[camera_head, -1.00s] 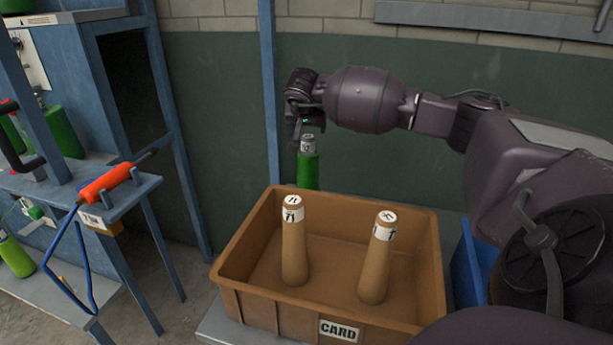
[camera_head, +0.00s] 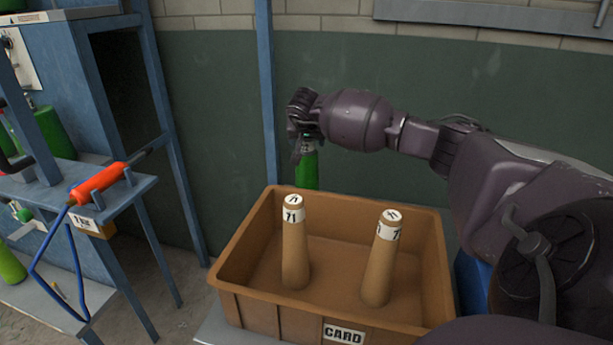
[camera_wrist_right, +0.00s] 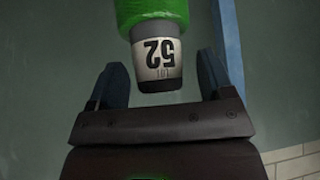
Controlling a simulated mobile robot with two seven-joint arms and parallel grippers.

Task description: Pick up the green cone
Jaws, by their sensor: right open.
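The green cone (camera_head: 307,169) stands upright behind the brown bin, its lower part hidden by the bin's back wall. My right gripper (camera_head: 301,148) is at the cone's top and partly covers its white label. In the right wrist view the cone (camera_wrist_right: 152,14) shows a white label marked 52. The label end lies between the two open fingers (camera_wrist_right: 160,85), with a gap on each side. My left gripper is not in view.
The brown bin (camera_head: 238,307) marked CARD holds two tan cones (camera_head: 295,250) (camera_head: 378,265) with white labels. A blue bench (camera_head: 130,198) with an orange-handled tool (camera_head: 99,184) stands at the left. A green wall rises behind.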

